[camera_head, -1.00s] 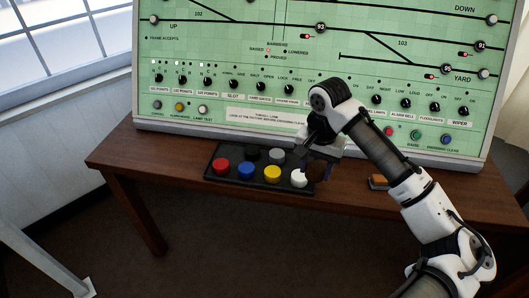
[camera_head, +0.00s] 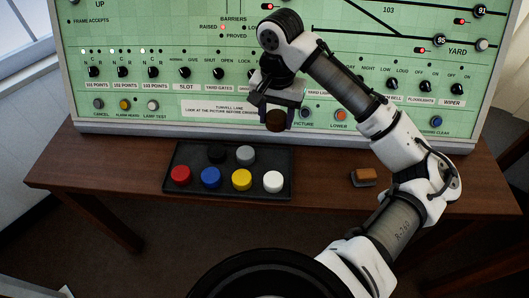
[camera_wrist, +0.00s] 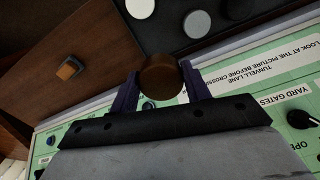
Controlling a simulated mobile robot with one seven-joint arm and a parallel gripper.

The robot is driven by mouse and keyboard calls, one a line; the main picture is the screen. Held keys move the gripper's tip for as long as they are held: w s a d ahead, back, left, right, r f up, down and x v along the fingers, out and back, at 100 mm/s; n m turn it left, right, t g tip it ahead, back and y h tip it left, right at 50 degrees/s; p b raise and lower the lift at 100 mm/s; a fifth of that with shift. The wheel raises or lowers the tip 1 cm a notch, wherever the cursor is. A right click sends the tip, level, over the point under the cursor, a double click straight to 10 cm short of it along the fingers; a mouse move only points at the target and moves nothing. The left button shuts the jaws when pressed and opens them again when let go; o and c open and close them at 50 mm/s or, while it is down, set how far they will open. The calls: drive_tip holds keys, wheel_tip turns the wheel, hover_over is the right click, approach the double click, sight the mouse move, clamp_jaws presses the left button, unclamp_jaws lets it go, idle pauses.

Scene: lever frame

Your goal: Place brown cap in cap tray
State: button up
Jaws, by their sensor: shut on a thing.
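The brown cap (camera_head: 276,120) is held between the fingers of my gripper (camera_head: 275,115), raised in front of the green panel, above and behind the tray's right end. In the wrist view the brown cap (camera_wrist: 160,77) sits between the two dark fingers of my gripper (camera_wrist: 160,88). The black cap tray (camera_head: 225,189) lies on the table. It holds red, blue, yellow and white caps in the front row, and a black and a grey cap in the back row. Bare tray surface shows in the back row, right of the grey cap (camera_head: 245,155).
The green signal panel (camera_head: 190,90) with knobs and buttons stands at the back of the wooden table (camera_head: 110,165). A small orange-brown block on a dark base (camera_head: 364,177) lies right of the tray. The table between them is clear.

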sight(274, 160)
wheel_tip(274, 160, down, 14)
drive_tip(key=shift+f+b, duration=0.15)
drive_tip(key=shift+b, duration=0.15)
drive_tip(key=o, duration=0.7)
drive_tip(key=shift+f, duration=0.1)
drive_tip(key=shift+c, duration=0.2)
